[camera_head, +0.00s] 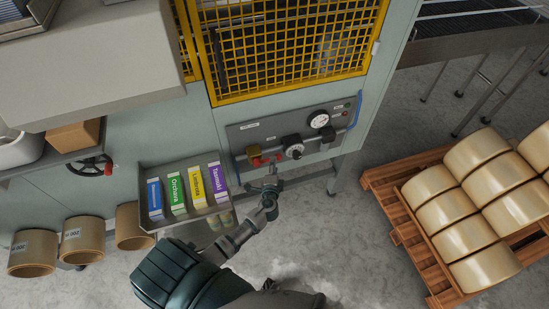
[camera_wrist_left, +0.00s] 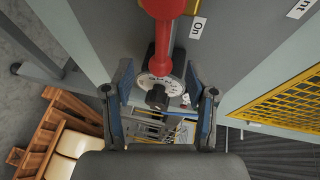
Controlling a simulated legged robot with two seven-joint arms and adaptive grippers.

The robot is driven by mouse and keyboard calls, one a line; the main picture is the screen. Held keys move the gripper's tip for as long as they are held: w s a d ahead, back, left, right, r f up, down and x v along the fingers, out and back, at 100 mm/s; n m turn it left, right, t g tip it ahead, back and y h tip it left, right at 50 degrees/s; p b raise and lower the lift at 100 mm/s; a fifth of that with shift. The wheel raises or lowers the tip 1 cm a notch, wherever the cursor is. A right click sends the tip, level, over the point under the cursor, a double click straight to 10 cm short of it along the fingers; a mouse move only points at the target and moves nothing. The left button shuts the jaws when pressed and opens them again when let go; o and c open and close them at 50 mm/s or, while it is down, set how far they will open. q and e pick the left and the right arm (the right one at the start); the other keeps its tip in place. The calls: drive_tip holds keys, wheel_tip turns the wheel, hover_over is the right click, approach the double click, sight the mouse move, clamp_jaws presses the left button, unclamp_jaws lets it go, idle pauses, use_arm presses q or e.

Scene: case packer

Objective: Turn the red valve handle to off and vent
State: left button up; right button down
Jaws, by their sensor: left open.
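The red valve handle (camera_head: 257,161) is low on the left of the grey control panel (camera_head: 277,126), below a brass-coloured body. In the left wrist view the red handle (camera_wrist_left: 172,45) runs down from the top edge, with a round end near the middle. An "On" label (camera_wrist_left: 198,27) is beside it, and a partly cut label ending in "nt" is at top right. My left gripper (camera_head: 267,181) is open just below the panel. In its wrist view the blue-padded fingers (camera_wrist_left: 160,84) stand either side of the handle's lower end; contact cannot be told. My right gripper is not in view.
A white-dial knob (camera_head: 294,150) and a gauge (camera_head: 319,119) sit right of the valve. A tray (camera_head: 157,226) of coloured boxes stands left of my gripper. A yellow mesh guard (camera_head: 290,48) is above. A pallet (camera_head: 411,241) with rolls is at right; open floor lies between.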

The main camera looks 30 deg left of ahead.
use_arm(q)
drive_tip(key=shift+x, duration=2.4)
drive_tip(key=shift+d, duration=0.1)
drive_tip(key=shift+c, duration=0.2)
clamp_jaws()
